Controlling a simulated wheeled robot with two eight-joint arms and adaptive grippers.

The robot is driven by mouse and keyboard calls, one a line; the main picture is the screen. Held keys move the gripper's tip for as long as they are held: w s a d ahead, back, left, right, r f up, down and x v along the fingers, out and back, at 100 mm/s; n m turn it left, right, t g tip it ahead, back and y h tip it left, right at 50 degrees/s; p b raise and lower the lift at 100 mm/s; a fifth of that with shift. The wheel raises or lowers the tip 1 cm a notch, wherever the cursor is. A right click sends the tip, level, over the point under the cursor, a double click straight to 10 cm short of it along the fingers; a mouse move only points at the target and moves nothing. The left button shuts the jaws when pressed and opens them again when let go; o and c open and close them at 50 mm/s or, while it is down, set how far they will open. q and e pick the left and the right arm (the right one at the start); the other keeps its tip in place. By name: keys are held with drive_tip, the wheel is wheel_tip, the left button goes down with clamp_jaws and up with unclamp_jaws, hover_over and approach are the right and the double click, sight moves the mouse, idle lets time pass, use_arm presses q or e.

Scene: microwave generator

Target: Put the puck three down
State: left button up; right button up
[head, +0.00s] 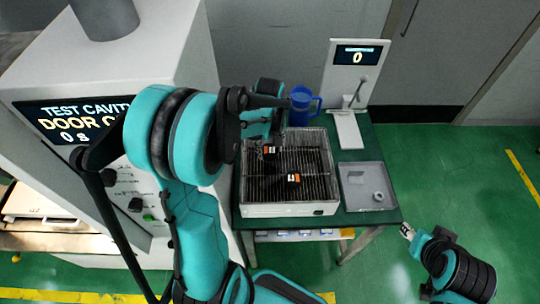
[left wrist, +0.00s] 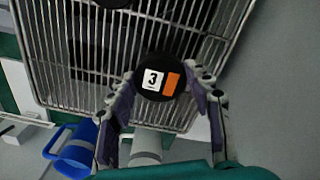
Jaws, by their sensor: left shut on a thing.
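The puck three (left wrist: 152,78) is a black disc with a white "3" label and an orange patch, face to the camera in the left wrist view. My left gripper (left wrist: 168,88) is shut on it, one finger on each side. In the head view my left gripper (head: 269,145) is over the back left part of a wire-rack tray (head: 288,210), and the held puck (head: 270,151) shows below it. I cannot tell whether the puck touches the wires. My right gripper (head: 407,231) is at the lower right, away from the tray; its jaws are too small to read.
Another black puck with an orange label (head: 293,178) is on the rack. A blue mug (head: 302,106) stands behind the tray. A display stand (head: 349,128) showing 0 and a grey fixture tray (head: 367,186) are on the right. The large microwave cabinet (head: 150,50) is on the left.

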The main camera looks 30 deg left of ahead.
sight(270, 155)
use_arm(q)
drive_tip(key=shift+w+f+b, duration=0.1)
drive_tip(key=shift+f+b, duration=0.3)
drive_tip(key=shift+f, duration=1.6)
drive_tip(key=shift+f, duration=0.2)
drive_tip(key=o, duration=1.3)
drive_tip(key=shift+c, duration=0.2)
drive_tip(key=shift+r, duration=0.1)
